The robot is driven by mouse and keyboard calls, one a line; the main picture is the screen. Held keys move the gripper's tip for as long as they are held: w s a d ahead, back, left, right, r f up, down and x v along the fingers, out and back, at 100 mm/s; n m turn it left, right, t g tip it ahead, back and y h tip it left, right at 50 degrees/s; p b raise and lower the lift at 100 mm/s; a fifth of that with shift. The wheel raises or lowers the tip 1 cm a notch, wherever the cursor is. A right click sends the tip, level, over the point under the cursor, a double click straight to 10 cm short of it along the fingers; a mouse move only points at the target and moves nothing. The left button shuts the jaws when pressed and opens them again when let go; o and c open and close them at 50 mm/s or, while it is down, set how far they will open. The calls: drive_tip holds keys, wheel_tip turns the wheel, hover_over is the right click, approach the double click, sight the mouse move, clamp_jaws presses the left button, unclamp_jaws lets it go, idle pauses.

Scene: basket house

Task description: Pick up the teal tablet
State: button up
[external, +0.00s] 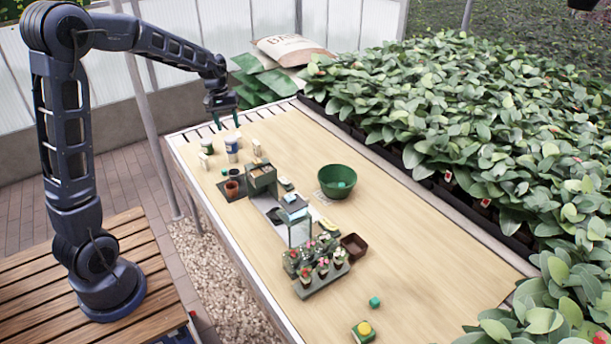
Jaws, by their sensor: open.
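My gripper (228,121) is open and empty. It hangs in the air above the far left end of the wooden table, behind the jars. I cannot tell for certain which thing is the teal tablet. A pale teal round piece (341,184) lies inside the green bowl (329,182). A flat teal-grey panel (294,201) sits on top of a clear-sided stand in the middle of the table.
Several jars (232,150) stand below my gripper. Dense plants line the right edge. The table's right part is mostly clear.

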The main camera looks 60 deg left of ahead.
drive_tip(key=w+a+f+n+h, duration=0.1)
drive_tip(key=w+a+f+n, duration=0.2)
drive_tip(key=a+f, duration=0.85)
drive_tip(key=n+g+h, duration=0.1)
drive_tip(key=n, duration=0.3)
approach(224, 169)
drive_tip(key=x, duration=0.9)
drive_tip(key=shift+d+f, duration=0.1)
drive_tip(key=shift+d, duration=0.05)
drive_tip(key=shift+c, duration=0.2)
drive_tip(key=c, duration=1)
